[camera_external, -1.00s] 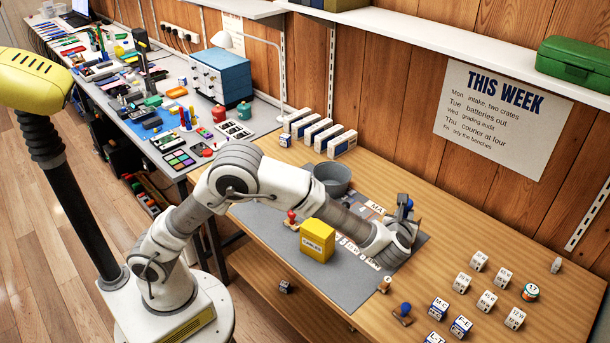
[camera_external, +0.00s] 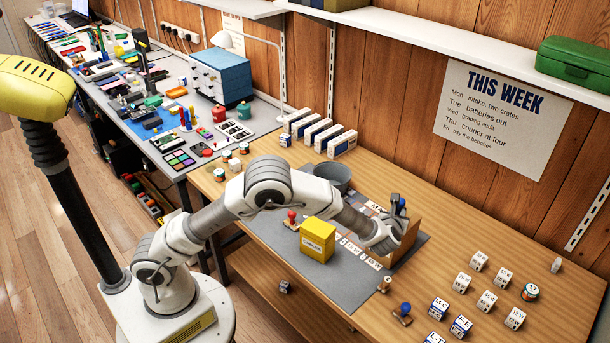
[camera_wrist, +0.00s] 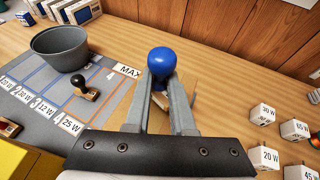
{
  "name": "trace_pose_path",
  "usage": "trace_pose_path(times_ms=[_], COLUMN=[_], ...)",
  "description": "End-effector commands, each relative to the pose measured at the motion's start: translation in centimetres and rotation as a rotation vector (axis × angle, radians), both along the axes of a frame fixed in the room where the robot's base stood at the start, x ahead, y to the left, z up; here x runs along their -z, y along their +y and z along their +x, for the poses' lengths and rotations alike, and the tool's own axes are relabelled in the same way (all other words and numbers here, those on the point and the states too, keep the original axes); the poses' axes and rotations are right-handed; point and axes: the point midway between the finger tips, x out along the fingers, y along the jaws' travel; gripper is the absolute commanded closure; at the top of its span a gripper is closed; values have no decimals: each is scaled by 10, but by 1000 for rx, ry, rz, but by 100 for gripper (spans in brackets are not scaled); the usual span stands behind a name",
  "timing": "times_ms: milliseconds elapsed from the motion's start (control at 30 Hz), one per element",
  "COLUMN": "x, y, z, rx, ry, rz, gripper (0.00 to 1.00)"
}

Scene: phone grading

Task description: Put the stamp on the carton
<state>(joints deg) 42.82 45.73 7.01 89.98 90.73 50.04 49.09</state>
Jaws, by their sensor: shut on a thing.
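My gripper (camera_external: 399,207) is shut on the blue round handle of a stamp (camera_wrist: 160,62). In the wrist view the handle stands between the two grey fingers, with a bit of the wooden base visible below it. A brown carton (camera_external: 408,240) stands on the right end of the grey mat, partly hidden behind my wrist. The held stamp is at or above the carton; I cannot tell whether they touch. Another blue-handled stamp (camera_external: 403,312) stands on the bare table near the front.
A yellow box (camera_external: 317,242) stands on the mat (camera_external: 340,283) left of my wrist. A red-handled stamp (camera_external: 291,219), a black-handled stamp (camera_wrist: 82,88) and a grey bowl (camera_wrist: 60,47) are nearby. Several white cubes (camera_external: 487,300) stand on the table at right.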

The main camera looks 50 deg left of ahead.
Motion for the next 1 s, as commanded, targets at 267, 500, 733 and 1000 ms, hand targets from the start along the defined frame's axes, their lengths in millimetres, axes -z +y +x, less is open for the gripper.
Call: trace_pose_path(times_ms=[267, 500, 733, 1000], x=[13, 17, 17, 13], y=[0, 0, 0, 0], z=[0, 0, 0, 0], rx=[0, 0, 0, 0], ry=[-1, 0, 0, 0], rz=[0, 0, 0, -1], gripper=[100, 73, 47, 47])
